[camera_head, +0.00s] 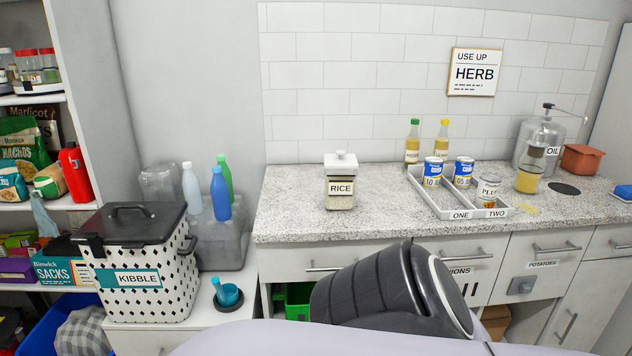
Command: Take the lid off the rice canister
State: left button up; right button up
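The rice canister (341,190) is a clear square jar with a "RICE" label and pale contents. It stands upright on the speckled counter, left of its middle. Its white lid (341,162) with a round knob sits on top of it. A dark grey part of my own arm shows low in the middle of the view, in front of the cabinets and well below the canister. Neither of my grippers shows in the head view, and nothing touches the canister or its lid.
The counter (290,205) is clear around the canister. To the right, a divided white tray (445,208) holds cans, with bottles behind it. An oil dispenser (540,140) stands further right. A lidded kibble bin (140,275) stands at the left.

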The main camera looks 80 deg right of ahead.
aim_at(340, 160)
jog(key=z, duration=2.7)
jog(key=i+j, duration=0.15)
jog(key=j, duration=0.2)
jog(key=i+j, duration=0.15)
jog(key=j, duration=0.25)
jog(key=i+j, duration=0.1)
jog(key=j, duration=0.25)
jog(key=i+j+z, duration=0.1)
jog(key=z, duration=0.95)
